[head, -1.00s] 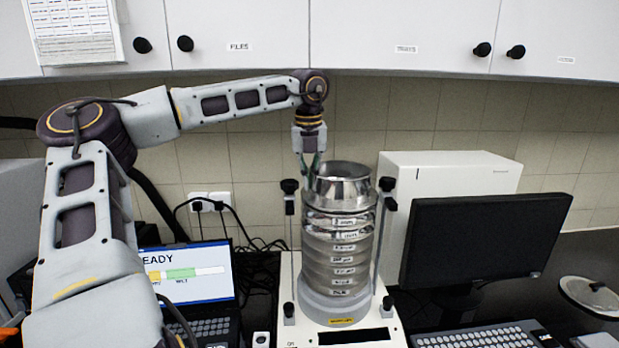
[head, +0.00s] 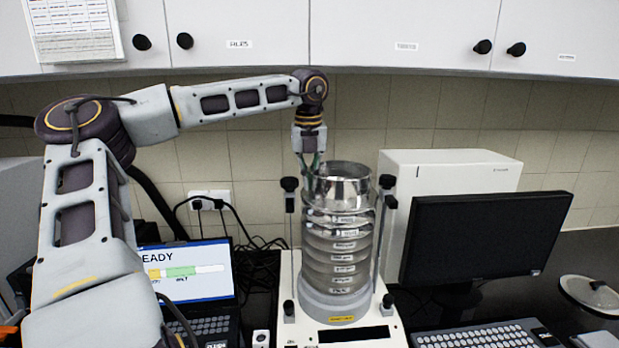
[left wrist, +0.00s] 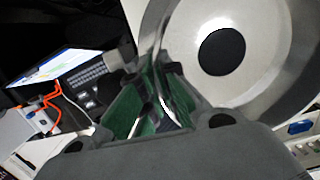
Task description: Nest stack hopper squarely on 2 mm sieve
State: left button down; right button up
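The stack hopper (head: 340,190) is a shiny metal ring at the top of the sieve column. The left wrist view shows its pale sloping inside (left wrist: 262,18) and a dark round opening. My left gripper (head: 311,168) comes down from above at the hopper's left rim. Its green-padded fingers (left wrist: 160,105) are closed around the rim wall. The labelled sieves (head: 338,256) stand below in a column on the shaker. I cannot make out which is the 2 mm sieve, nor whether the hopper sits fully on the top one. My right gripper is not in view.
Clamp rods with black knobs (head: 388,183) stand on both sides of the column on the shaker base (head: 300,326). A laptop (head: 195,270) is to the left, a black monitor (head: 485,245) to the right. A round lid (head: 590,294) lies far right.

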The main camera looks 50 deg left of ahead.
pick_arm(q)
jog(key=shift+r, duration=0.1)
jog(key=c, duration=1.6)
grip_release()
jog(key=shift+o, duration=0.2)
jog(key=shift+r+p, duration=1.05)
jog(key=shift+r, duration=2.4)
